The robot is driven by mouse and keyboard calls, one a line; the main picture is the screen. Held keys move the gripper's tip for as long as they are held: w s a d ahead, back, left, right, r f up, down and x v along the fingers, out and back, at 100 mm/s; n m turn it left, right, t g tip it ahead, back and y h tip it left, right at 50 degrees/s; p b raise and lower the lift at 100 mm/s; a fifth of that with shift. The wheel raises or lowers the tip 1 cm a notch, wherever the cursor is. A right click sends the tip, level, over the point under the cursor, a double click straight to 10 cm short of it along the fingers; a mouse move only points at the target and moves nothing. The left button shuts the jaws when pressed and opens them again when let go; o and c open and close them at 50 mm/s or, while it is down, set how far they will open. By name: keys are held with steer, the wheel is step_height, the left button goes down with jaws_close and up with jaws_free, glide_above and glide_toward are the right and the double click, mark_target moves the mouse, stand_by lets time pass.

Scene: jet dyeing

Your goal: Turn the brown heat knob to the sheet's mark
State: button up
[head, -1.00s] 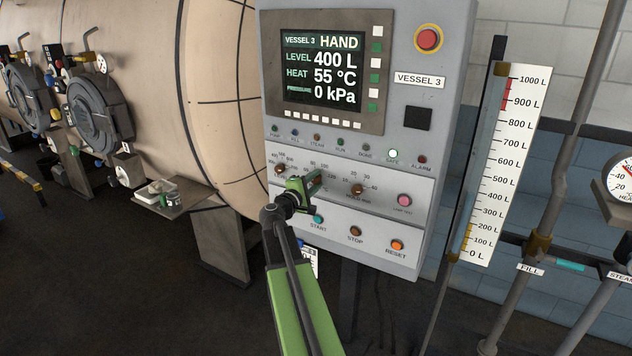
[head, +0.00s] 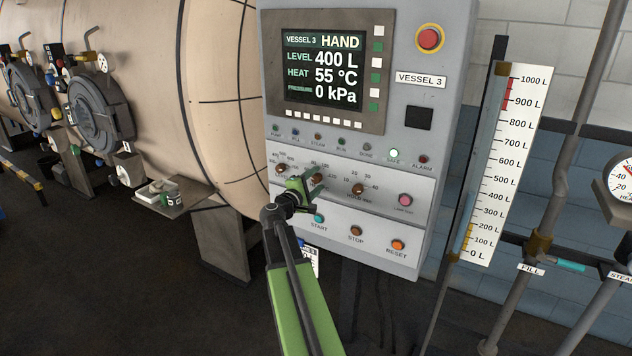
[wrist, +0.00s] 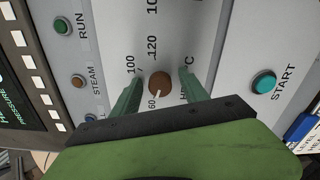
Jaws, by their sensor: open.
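The brown heat knob (wrist: 159,84) sits on the panel's pale strip in the wrist view, with its white pointer toward the 60 mark. Numbers 100 and 120 show around its dial. My gripper (wrist: 161,76) is open, with one green finger on each side of the knob; I cannot tell whether either finger touches it. In the head view the knob (head: 318,178) shows just beyond my gripper (head: 310,180). A white sheet (head: 314,262) hangs low at the panel's left, partly hidden by my arm; its writing is too small to read.
The control panel (head: 377,145) shows HEAT 55 °C on its screen (head: 323,70). The hold knob (head: 358,190) is to the right. The START button (head: 319,218) is below my gripper. The level gauge (head: 506,160) and pipes stand at right, the tan vessel (head: 225,100) at left.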

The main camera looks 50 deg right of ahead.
steer(key=v, duration=1.7)
steer(key=shift+a, duration=0.2)
